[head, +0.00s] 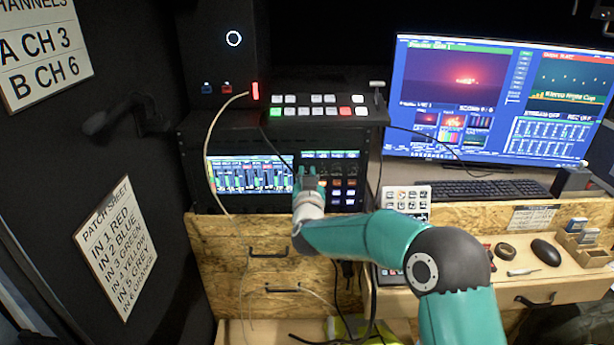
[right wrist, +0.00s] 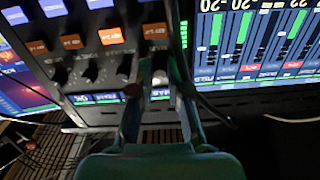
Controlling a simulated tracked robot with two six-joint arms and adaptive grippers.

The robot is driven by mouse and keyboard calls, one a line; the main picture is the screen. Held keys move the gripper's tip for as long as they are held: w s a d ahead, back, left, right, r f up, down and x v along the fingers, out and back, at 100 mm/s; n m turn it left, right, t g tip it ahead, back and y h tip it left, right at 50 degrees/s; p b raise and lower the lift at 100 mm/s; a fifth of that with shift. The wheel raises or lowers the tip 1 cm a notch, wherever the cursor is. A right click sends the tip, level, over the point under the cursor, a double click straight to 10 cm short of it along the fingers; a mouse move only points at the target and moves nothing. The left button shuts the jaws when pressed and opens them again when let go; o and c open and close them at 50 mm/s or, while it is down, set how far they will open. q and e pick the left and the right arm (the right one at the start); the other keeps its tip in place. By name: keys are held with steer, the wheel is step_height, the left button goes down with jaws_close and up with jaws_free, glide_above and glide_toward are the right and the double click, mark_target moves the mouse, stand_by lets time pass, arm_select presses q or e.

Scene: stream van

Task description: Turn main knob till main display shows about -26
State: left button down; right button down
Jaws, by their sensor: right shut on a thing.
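My right gripper (head: 308,178) is at the left side of the dark control panel (head: 352,172), beside the lit level-meter screen (head: 248,174). In the right wrist view, which is upside down, the gripper's fingers stand on both sides of a knob (right wrist: 160,78) at the end of a row of dark knobs, and it is shut on it. A strip of small displays (right wrist: 90,99) runs along the knob row; the one by the held knob is partly hidden and its number cannot be read. The level-meter screen (right wrist: 255,45) also shows there. My left gripper is not in view.
A switcher (head: 318,107) with lit buttons and a lever sits above the panel. A pale cable (head: 212,150) hangs across the screen's left side. Monitor (head: 497,100), keyboard (head: 480,190) and mouse (head: 546,252) stand to the right.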

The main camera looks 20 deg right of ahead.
steer(key=c, duration=1.5)
jaws_free()
steer(key=shift+f, duration=0.35)
steer(key=shift+o, duration=0.5)
steer(key=shift+r, duration=0.15)
steer(key=shift+s+r, duration=0.1)
steer(key=shift+s, duration=0.05)
steer(key=v, duration=1.1)
steer(key=shift+s, duration=0.35)
steer(key=shift+a, duration=0.1)
